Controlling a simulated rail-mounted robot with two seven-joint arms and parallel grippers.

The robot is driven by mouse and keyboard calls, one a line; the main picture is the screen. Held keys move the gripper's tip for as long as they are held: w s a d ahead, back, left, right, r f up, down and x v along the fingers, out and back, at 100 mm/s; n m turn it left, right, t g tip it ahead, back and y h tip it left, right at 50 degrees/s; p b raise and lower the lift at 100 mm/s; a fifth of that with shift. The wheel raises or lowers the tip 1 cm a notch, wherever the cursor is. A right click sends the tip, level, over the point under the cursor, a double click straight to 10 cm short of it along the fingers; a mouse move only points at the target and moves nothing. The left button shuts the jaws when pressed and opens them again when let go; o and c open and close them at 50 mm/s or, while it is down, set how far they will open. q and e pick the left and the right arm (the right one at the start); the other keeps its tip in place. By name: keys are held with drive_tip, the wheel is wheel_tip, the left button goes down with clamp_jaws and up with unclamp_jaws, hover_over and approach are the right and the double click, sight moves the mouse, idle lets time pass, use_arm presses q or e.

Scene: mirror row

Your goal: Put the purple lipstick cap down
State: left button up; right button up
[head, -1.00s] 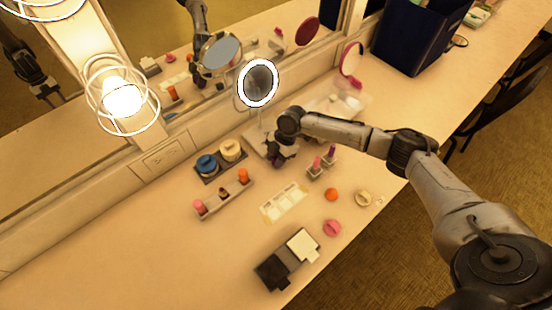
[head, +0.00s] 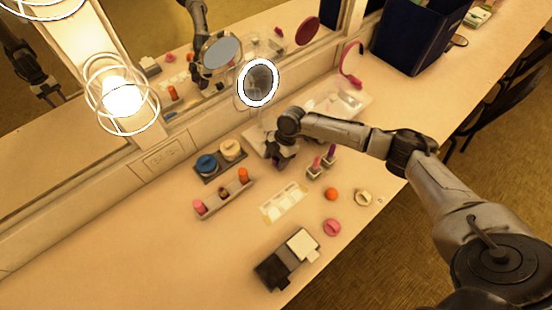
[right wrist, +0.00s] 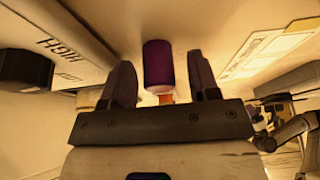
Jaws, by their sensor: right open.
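The purple lipstick cap (right wrist: 158,66) shows in the right wrist view as a dark purple cylinder with a paler rim at its lower end. It lies between and slightly beyond the fingertips of my right gripper (right wrist: 163,82), with a visible gap to each finger. The right gripper is open. In the head view my right gripper (head: 281,156) is low over the counter, in front of the round lit mirror, and mostly hides the cap. A purple lipstick (head: 331,152) stands in a small holder to the right. My left gripper is not in view.
A pink lipstick (head: 316,163) stands close right of the gripper. A lipstick rack (head: 224,198) is to the left, and a pale card (head: 284,203) lies in front. The lit mirror (head: 258,82) stands behind. The counter's left front is clear.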

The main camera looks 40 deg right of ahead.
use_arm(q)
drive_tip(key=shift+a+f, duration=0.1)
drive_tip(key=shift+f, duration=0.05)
use_arm(e)
drive_tip(key=v, duration=0.6)
drive_tip(key=shift+d+r, duration=0.2)
drive_tip(key=shift+r, duration=0.1)
drive_tip(key=shift+d+r, duration=0.15)
drive_tip(key=shift+r, duration=0.3)
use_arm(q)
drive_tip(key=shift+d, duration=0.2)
